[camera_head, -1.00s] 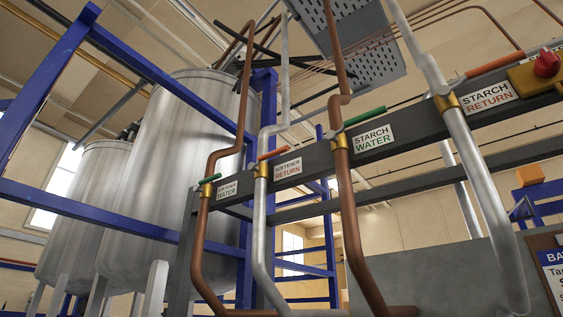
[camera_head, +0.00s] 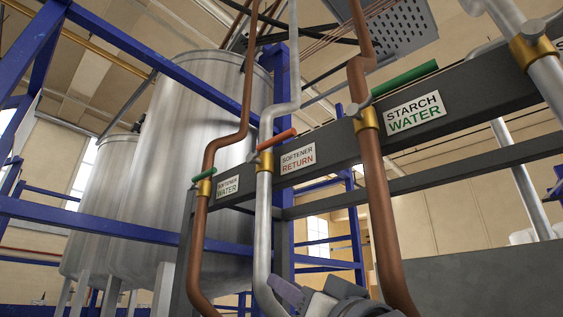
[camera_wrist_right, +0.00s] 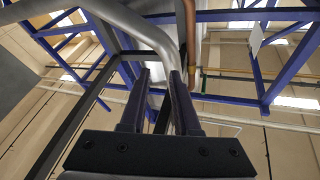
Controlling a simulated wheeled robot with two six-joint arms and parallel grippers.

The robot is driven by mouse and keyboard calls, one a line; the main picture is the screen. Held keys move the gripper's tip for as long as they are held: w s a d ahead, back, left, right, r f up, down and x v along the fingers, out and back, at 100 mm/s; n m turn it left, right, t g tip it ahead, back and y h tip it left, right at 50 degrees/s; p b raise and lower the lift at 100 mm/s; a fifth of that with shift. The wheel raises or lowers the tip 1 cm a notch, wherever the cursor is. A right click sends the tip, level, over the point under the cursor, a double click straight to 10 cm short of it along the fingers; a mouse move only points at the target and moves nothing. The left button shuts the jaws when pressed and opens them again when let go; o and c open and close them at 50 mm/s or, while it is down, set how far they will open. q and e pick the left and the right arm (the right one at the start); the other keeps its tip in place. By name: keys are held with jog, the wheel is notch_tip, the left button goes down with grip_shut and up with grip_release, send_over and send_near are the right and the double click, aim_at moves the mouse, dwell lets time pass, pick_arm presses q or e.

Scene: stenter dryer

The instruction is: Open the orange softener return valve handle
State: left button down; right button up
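The orange softener return valve handle (camera_head: 277,139) sits on a brass valve body (camera_head: 264,161) on a silver pipe (camera_head: 263,225). It slants up to the right, across the pipe, beside the softener return label (camera_head: 298,158). My right gripper (camera_head: 287,292) shows at the bottom of the head view, well below the handle and close to the silver pipe's lower bend. In the right wrist view, the gripper's two dark fingers (camera_wrist_right: 160,75) stand apart with nothing held between them. I cannot make out the orange handle in that view. My left gripper is not in view.
A green softener water handle (camera_head: 204,173) is to the left on a copper pipe. A green starch water handle (camera_head: 405,77) is to the right on another copper pipe (camera_head: 378,200). A grey beam (camera_head: 343,143) runs behind the pipes. Steel tanks (camera_head: 190,130) stand behind blue frames.

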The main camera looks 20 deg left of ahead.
aim_at(266, 142)
jog(key=s+d+r+n+y+p, duration=0.1)
jog(key=s+r+y, duration=0.2)
jog(key=r, duration=0.5)
jog(key=s+d+r+n+y+p, duration=0.1)
jog(key=s+d+r+y, duration=0.2)
jog(key=r, duration=0.5)
jog(key=p+x, duration=0.2)
jog(key=x, duration=0.1)
jog(key=s+p+x, duration=0.1)
jog(key=p+x, duration=0.4)
jog(key=x, duration=0.2)
jog(key=shift+s+a+r, duration=0.15)
jog(key=shift+a, duration=0.3)
jog(key=shift+a+r+p, duration=0.15)
jog(key=shift+a+p, duration=0.15)
jog(key=shift+p, duration=0.2)
grip_shut()
